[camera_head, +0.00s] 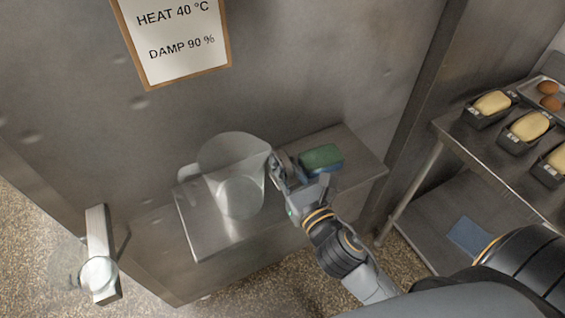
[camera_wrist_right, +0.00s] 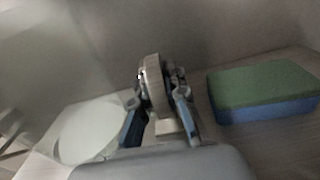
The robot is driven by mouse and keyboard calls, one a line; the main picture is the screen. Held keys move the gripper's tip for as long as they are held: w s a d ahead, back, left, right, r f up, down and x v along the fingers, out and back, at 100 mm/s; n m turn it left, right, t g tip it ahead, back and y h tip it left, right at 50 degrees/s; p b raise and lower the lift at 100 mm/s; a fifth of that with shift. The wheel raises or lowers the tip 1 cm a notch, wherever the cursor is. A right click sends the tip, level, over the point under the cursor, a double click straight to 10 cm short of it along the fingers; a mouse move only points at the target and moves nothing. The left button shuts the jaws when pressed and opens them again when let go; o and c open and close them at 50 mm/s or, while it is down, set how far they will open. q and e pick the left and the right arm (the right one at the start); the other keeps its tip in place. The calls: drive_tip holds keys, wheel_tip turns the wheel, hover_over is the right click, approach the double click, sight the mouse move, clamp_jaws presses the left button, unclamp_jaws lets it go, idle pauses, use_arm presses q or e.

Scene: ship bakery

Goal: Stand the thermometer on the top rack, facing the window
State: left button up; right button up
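A small round thermometer (camera_wrist_right: 155,85), seen edge-on with a pale foot below, is between the fingers of my right gripper (camera_wrist_right: 160,108) in the right wrist view. The fingers appear closed on both sides of it. In the head view my right gripper (camera_head: 284,172) is at the metal shelf (camera_head: 358,158), between the jug and the sponge; the thermometer is mostly hidden there. I cannot tell whether its foot touches the shelf. The top rack and the window are not recognisable in these frames. My left gripper is not in view.
A clear jug (camera_head: 235,170) stands close left of my right gripper. A green and blue sponge (camera_head: 322,158) lies just right of it. A metal cabinet front (camera_head: 300,70) with a sign (camera_head: 178,38) and handle (camera_head: 100,255) is behind. A table (camera_head: 480,145) with loaf tins stands right.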

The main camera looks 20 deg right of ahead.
drive_tip(key=o, duration=0.4)
drive_tip(key=shift+o, duration=0.2)
drive_tip(key=shift+s+r, duration=0.15)
